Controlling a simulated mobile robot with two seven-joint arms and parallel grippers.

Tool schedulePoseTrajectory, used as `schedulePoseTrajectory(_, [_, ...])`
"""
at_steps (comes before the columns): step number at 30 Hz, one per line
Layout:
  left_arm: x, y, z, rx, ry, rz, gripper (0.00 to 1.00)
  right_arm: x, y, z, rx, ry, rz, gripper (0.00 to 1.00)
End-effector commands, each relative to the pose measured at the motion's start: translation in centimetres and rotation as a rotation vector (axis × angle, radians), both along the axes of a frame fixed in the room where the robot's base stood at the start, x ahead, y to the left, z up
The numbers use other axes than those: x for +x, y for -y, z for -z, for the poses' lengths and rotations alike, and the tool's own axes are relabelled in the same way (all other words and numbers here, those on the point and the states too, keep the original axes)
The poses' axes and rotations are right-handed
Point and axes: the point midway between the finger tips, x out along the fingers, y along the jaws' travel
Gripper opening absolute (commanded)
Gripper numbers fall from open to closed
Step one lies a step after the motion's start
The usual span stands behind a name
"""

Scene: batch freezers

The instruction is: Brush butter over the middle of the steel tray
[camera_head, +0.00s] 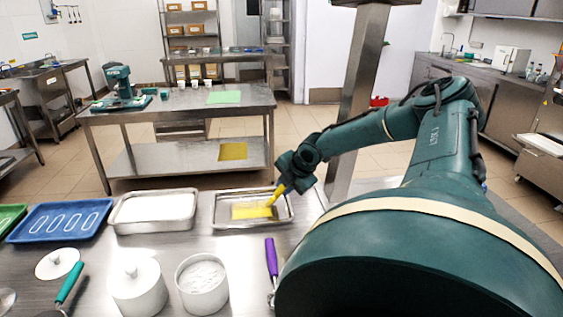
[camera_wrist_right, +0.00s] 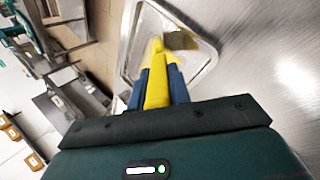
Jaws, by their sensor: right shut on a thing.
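The steel tray (camera_head: 222,222) lies on the steel table in front of me, with a yellow patch (camera_head: 250,212) over its middle. My right gripper (camera_head: 284,185) is over the tray's right side, shut on a yellow-handled brush (camera_head: 277,194) that points down to the tray. Whether the bristles touch the tray is hard to tell. My left gripper is out of view.
Left of the steel tray are a white-filled tray (camera_head: 155,211) and a blue tray (camera_head: 60,218). Nearer me stand a lidded white pot (camera_head: 138,288) and an open white pot (camera_head: 202,285). A purple-handled tool (camera_head: 271,257) lies just in front of the tray.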

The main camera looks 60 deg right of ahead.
Motion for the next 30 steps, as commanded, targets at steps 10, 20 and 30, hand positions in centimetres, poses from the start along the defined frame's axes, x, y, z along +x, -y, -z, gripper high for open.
schedulePoseTrajectory(10, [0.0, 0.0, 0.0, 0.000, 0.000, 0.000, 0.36, 0.1, 0.0, -1.4, -0.001, 0.001, -0.002, 0.00])
schedulePoseTrajectory(20, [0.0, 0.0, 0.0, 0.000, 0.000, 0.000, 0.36, 0.1, 0.0, -4.8, -0.001, 0.003, -0.001, 0.00])
schedulePoseTrajectory(30, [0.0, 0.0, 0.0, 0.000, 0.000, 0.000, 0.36, 0.1, 0.0, -6.1, 0.001, 0.001, -0.001, 0.00])
